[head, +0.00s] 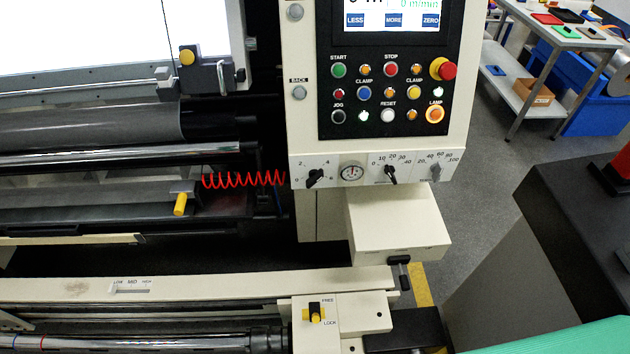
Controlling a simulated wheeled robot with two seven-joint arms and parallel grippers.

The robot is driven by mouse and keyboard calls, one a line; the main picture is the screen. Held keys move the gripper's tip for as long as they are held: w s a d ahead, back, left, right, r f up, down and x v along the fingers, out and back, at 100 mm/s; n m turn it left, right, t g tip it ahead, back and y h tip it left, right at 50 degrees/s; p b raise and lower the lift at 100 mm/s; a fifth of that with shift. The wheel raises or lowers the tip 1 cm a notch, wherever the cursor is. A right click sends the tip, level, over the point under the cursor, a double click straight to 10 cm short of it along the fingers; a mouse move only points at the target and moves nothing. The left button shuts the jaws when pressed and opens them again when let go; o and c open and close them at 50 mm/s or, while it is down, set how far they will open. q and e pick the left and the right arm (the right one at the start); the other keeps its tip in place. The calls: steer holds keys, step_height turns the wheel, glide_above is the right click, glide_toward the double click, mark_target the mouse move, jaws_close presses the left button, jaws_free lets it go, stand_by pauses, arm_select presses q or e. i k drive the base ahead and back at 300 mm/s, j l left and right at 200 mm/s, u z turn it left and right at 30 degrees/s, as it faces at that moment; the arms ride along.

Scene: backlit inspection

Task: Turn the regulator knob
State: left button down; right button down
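A row of knobs sits on the cream strip below the control panel (386,70). At its left is a black knob (315,178) with a scale that shows 0, 2, 4 and 6. A small round gauge (352,172) is beside it. Further right are a second black knob (390,174) with a scale up to 40 and a grey knob (435,172) with a scale up to 100. No readable label says which is the regulator knob; the left one is closest to the gauge. Neither of my grippers is in view.
A cream box (398,222) juts out below the knobs. A red coiled hose (243,179) runs to the panel's left side. A FREE/LOCK switch (314,312) is at the bottom. A dark block (575,215) stands at right. Floor shows between it and the machine.

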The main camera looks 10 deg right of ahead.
mark_target(315, 175)
steer(key=k+l+z, duration=0.1)
steer(key=l, duration=0.85)
steer(key=k+l+z, duration=0.25)
steer(key=l+z, duration=0.2)
